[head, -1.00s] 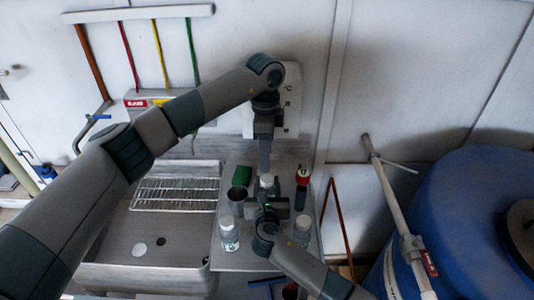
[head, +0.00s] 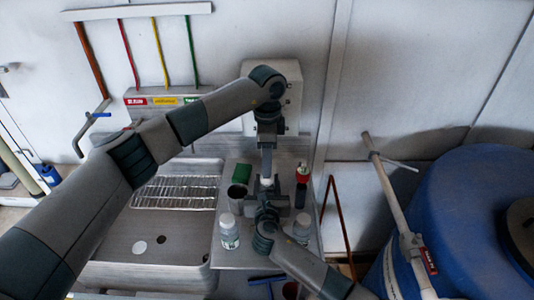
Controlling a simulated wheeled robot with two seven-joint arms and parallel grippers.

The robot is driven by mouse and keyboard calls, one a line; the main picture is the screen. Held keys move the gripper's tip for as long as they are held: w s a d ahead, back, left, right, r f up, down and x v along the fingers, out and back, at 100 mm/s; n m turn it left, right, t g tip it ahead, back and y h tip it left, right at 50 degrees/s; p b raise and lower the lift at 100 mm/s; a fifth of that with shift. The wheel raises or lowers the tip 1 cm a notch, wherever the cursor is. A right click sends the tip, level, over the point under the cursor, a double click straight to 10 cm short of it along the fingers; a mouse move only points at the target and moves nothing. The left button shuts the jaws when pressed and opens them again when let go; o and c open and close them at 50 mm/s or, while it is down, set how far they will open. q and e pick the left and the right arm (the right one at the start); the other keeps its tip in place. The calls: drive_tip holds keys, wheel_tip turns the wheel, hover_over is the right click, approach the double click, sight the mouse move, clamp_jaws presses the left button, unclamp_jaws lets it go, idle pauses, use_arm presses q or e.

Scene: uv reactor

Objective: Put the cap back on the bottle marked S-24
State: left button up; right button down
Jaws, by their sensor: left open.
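My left gripper (head: 267,174) points straight down over the steel worktop, just above or at a small white-topped thing (head: 267,183), perhaps the bottle or its cap. It is open; whether its fingers touch the white top cannot be told. My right gripper (head: 268,204) comes in from the bottom right and sits at the same spot, just below the white top. Its fingers are hidden. A clear bottle with a white top (head: 229,232) stands at left on the worktop, and a similar one (head: 301,228) stands at right, partly behind my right arm. No S-24 marking is readable.
A dark cup (head: 237,196) and a green box (head: 242,174) stand left of the grippers. A dark bottle with a red top (head: 302,180) stands close on the right. A sink (head: 125,225) with a wire rack lies left, a blue drum (head: 460,210) right.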

use_arm(q)
drive_tip(key=shift+f, duration=2.45)
drive_tip(key=c, duration=1.1)
drive_tip(key=o, duration=1.1)
drive_tip(key=shift+r, duration=0.1)
drive_tip(key=shift+r, duration=2.2)
